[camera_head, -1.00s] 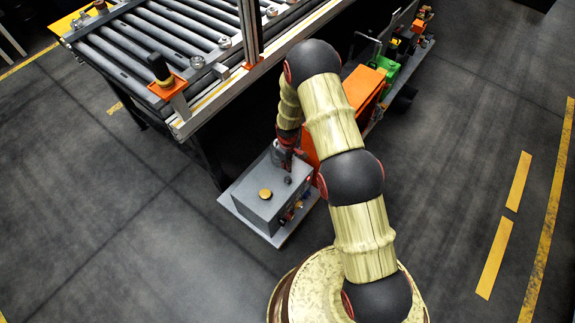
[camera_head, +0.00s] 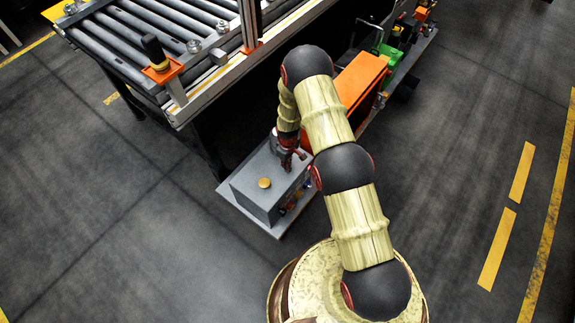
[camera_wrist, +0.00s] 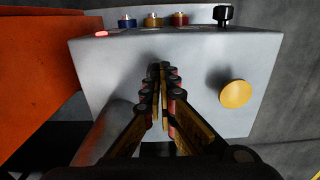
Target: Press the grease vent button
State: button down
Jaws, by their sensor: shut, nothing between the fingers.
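A grey metal box (camera_head: 264,195) stands low on a base plate beside the conveyor. A yellow round cap (camera_head: 264,183) sits on its top; it also shows in the wrist view (camera_wrist: 235,94), right of my fingers. My gripper (camera_head: 289,160) is over the far part of the box top. In the wrist view my gripper (camera_wrist: 161,68) is shut and empty, its fingertips at or just above the grey top. A small dark shape shows at the fingertips, mostly hidden by them. I cannot tell which fitting is the grease vent button, or whether the tips touch one.
Beyond the box's far edge are blue (camera_wrist: 127,21), amber (camera_wrist: 153,19) and red (camera_wrist: 180,19) capped fittings and a black knob (camera_wrist: 223,15). An orange housing (camera_head: 359,85) stands close by. The roller conveyor (camera_head: 150,40) is behind. Floor is clear at left.

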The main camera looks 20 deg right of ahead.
jog(key=shift+f+b, duration=0.4)
jog(key=shift+f, duration=0.55)
notch_tip(320, 180, up, 14)
jog(key=p, duration=0.5)
dwell(0.4)
